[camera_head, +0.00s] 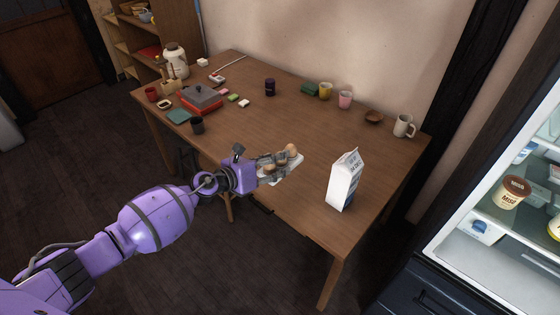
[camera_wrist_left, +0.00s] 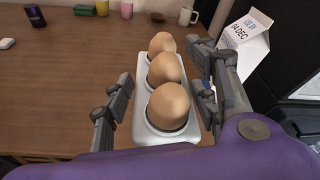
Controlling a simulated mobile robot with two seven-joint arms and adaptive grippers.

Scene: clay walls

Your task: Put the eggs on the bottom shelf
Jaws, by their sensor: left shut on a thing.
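The eggs (camera_head: 291,151) are brown and sit in a row in a white holder (camera_head: 291,170) over the table's front edge. In the left wrist view, three eggs (camera_wrist_left: 165,106) stand upright in the white holder (camera_wrist_left: 146,70). My left gripper (camera_head: 275,165) is shut on the egg holder, with a finger on each side of it. I cannot tell whether that is the bottom shelf. My right gripper is out of view.
A milk carton (camera_head: 343,182) stands on the wooden table (camera_head: 290,115) between the eggs and the fridge. A white mug (camera_head: 404,126), cups and a red-based cooker (camera_head: 200,98) stand farther back. A tub (camera_head: 511,194) is in the fridge. The table's middle is clear.

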